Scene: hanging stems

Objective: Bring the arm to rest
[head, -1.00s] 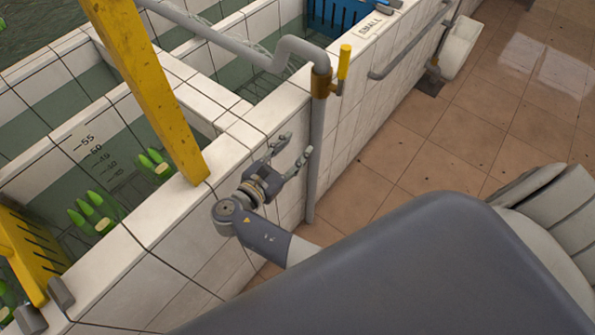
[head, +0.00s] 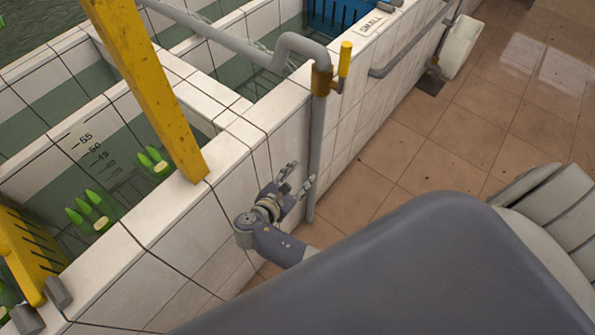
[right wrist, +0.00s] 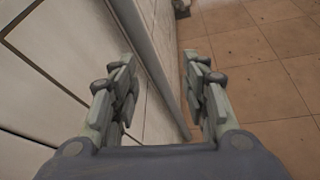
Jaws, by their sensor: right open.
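My right gripper (head: 299,178) is open and empty beside the outer face of the white tiled wall (head: 221,219), below the wall's top edge. In the right wrist view its two fingers (right wrist: 160,95) stand apart, with the grey vertical pipe (right wrist: 150,62) and the tiled wall showing beyond and between them. Nothing is between the fingertips. I cannot tell whether a finger touches the wall or the pipe. My left gripper does not show in either view.
The grey pipe (head: 317,145) with a yellow-handled valve (head: 344,62) runs down the wall close to my right gripper. A yellow post (head: 150,90) stands on the wall top. Brown tiled floor (head: 420,165) lies open to the right.

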